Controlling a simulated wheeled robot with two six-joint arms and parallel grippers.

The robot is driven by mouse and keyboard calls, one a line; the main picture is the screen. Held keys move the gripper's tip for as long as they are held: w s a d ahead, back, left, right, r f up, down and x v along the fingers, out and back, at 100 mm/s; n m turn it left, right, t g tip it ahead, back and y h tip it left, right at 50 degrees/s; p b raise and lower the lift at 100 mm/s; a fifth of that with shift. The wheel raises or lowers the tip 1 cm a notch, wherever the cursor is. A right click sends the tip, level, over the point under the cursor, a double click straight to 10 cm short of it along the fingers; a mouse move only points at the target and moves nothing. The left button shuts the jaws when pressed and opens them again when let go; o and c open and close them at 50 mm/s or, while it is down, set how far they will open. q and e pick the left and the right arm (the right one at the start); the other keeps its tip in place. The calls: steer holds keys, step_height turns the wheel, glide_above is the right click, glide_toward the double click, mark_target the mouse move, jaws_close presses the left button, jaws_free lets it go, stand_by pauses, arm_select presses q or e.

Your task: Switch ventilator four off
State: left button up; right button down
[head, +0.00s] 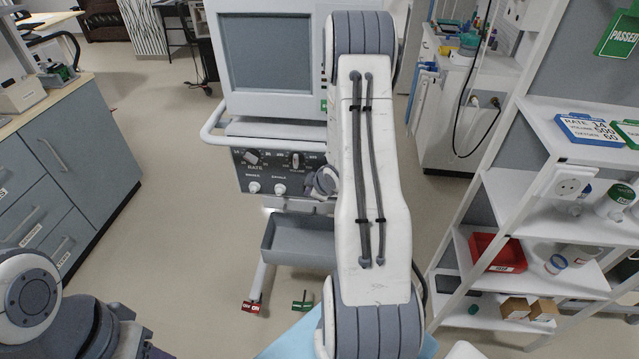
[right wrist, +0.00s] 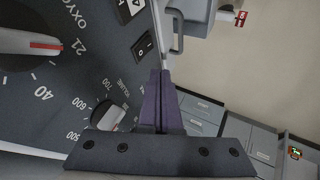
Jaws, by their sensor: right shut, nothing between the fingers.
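A white ventilator (head: 265,60) with a grey screen stands ahead in the head view. Its dark control panel (head: 275,172) has several knobs, and my right arm covers the panel's right part. The right wrist view shows the panel close up: a large oxygen knob (right wrist: 30,42) with a red mark, a volume knob (right wrist: 106,114), and a small black rocker switch (right wrist: 144,46). My right gripper (right wrist: 163,74) is shut and empty, its tips just below the switch in that view. I cannot tell whether they touch the panel. No number four is readable. My left gripper is out of view.
A grey tray (head: 298,238) hangs under the panel. A drawer cabinet (head: 85,150) stands left, and a white shelf rack (head: 555,160) with a red bin (head: 497,252) stands right. The floor between cabinet and ventilator is clear.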

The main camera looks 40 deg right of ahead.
steer(key=w+d+r+v, duration=0.1)
steer(key=v, duration=0.7)
steer(key=shift+d, duration=0.2)
steer(key=shift+a, duration=0.1)
steer(key=s+a+r+g, duration=0.15)
steer(key=a+r, duration=0.25)
steer(key=a, duration=0.8)
steer(key=a+r+g, duration=0.2)
steer(key=a+r, duration=0.2)
steer(key=a, duration=0.8)
steer(key=s+a+r+g+y, duration=0.1)
steer(key=s+a+r+g, duration=0.1)
steer(key=s+a, duration=0.4)
steer(key=s+a+r+g+y, duration=0.1)
steer(key=s+a+r+g, duration=0.1)
steer(key=s+a, duration=0.5)
steer(key=s, duration=0.6)
steer(key=shift+s+r, duration=0.25)
steer(key=shift+r, duration=0.15)
